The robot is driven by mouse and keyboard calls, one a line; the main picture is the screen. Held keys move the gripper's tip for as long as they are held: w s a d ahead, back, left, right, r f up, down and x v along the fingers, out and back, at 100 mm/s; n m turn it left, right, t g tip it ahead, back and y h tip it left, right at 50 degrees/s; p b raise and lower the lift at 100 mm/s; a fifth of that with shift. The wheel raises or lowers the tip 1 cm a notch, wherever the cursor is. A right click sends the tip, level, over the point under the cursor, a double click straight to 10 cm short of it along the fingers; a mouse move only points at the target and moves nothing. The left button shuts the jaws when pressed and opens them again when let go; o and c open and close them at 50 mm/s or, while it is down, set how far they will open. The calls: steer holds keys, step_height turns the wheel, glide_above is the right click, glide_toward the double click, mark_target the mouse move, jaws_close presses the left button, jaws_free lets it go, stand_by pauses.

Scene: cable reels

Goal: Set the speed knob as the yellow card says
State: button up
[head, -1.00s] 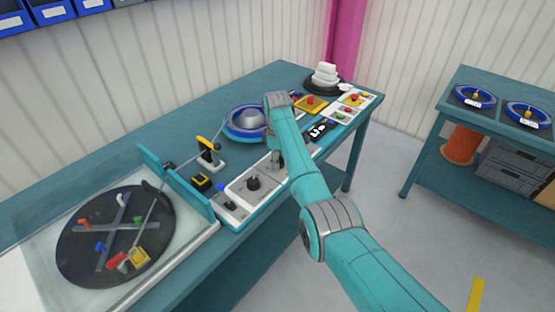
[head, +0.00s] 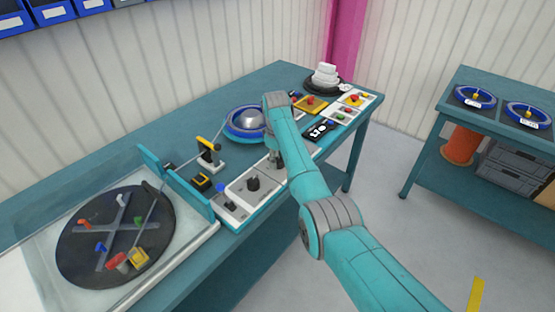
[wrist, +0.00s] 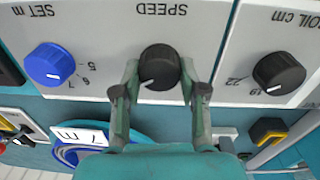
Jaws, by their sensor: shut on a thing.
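The black speed knob (wrist: 159,67) sits on a white panel under the word SPEED, which appears upside down in the wrist view. Its white pointer line points to the lower left there. My gripper (wrist: 159,77) is shut on this knob, one finger on each side. In the head view my gripper (head: 277,160) is over the front control panel, and my arm hides the speed knob. I cannot make out a readable yellow card in either view.
A blue SET knob (wrist: 50,65) and a black COIL knob (wrist: 279,74) flank the speed knob. A blue reel (head: 240,132) stands behind my gripper. A dark turntable (head: 75,255) is at left. A side table (head: 455,115) with two reels stands right.

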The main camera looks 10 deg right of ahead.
steer(key=o, duration=1.1)
steer(key=shift+o, duration=0.2)
step_height(320, 180, up, 12)
steer(key=shift+s+a, duration=0.15)
steer(key=shift+a, duration=0.05)
